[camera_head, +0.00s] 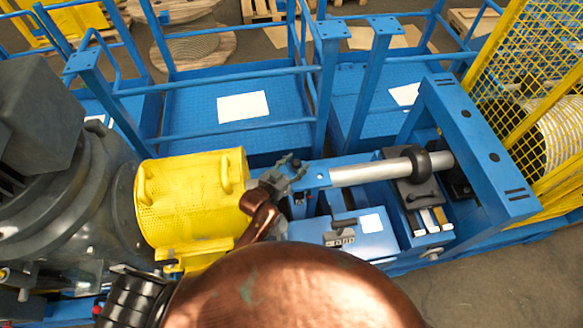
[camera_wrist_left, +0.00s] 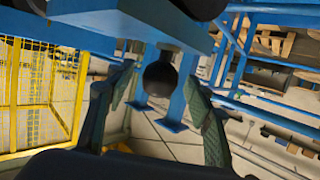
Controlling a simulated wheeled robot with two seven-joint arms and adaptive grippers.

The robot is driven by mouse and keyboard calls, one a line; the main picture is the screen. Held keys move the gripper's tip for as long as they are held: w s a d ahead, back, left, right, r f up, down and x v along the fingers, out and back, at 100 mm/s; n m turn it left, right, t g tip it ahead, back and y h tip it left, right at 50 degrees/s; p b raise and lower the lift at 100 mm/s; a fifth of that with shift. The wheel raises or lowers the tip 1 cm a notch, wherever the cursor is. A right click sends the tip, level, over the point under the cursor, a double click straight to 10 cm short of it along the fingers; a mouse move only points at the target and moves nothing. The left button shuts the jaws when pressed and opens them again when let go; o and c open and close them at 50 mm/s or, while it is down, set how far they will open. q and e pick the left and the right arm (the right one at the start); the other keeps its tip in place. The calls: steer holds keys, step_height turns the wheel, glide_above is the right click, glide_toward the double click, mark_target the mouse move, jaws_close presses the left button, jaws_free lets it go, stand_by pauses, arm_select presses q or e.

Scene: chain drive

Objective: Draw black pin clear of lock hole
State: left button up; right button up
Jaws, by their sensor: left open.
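A round black knob (camera_wrist_left: 160,78), which looks like the head of the black pin, shows in the left wrist view. It lies between the tips of my left gripper (camera_wrist_left: 163,95), just under a blue part. The two green-grey fingers stand apart on either side of it, with gaps visible. In the head view my left gripper (camera_head: 281,177) is at the blue end of the silver rod (camera_head: 370,172), beside the yellow guard. The pin's shaft and the lock hole cannot be made out. My right gripper is not in view.
A perforated yellow guard (camera_head: 190,195) is left of the gripper, with a large dark machine (camera_head: 60,205) beyond it. A blue frame (camera_head: 480,150) and yellow mesh fence (camera_head: 525,60) stand at the right. Blue railings (camera_head: 220,88) run behind.

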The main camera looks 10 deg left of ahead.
arm_select(q)
steer(key=shift+w+d+f, duration=0.1)
steer(key=shift+w, duration=0.15)
steer(key=c, duration=0.5)
jaws_close()
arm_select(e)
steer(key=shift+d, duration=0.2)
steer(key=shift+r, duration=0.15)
arm_select(q)
steer(key=shift+r+p, duration=3.9)
step_height(320, 180, up, 5)
steer(key=p, duration=0.5)
steer(key=shift+r, duration=0.15)
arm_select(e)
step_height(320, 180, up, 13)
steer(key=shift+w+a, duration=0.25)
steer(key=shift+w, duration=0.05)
